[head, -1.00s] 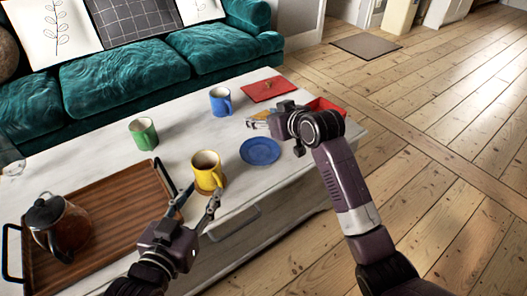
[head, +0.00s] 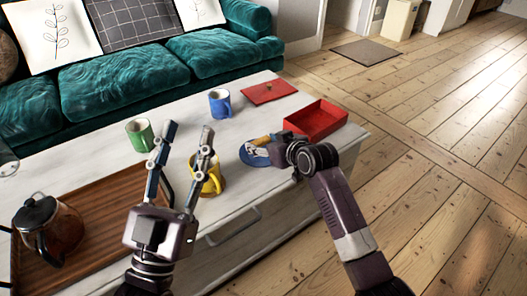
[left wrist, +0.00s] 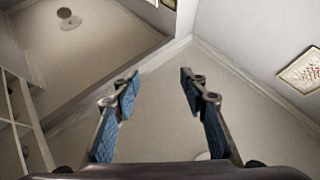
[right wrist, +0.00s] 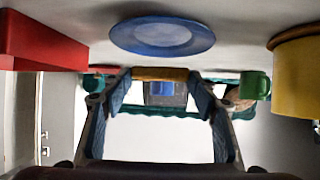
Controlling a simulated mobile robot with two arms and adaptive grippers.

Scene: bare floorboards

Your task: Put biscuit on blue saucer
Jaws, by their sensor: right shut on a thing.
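The blue saucer (head: 247,159) lies on the white table and is partly covered by my right gripper (head: 260,146) in the head view. In the right wrist view, the saucer (right wrist: 162,36) shows at the top, apart from the fingertips. My right gripper (right wrist: 160,76) is shut on the tan biscuit (right wrist: 160,74), held across its fingertips just above the table at the saucer. My left gripper (head: 188,130) is open and empty, fingers upward, in front of the yellow mug. Its spread fingers (left wrist: 160,78) also show in the left wrist view.
An open red box (head: 318,120) stands right of the saucer, with its red lid (head: 270,91) behind. A yellow mug (head: 213,187), green mug (head: 139,133) and blue mug (head: 219,103) stand on the table. A wooden tray (head: 95,205) with a teapot (head: 45,225) is at left.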

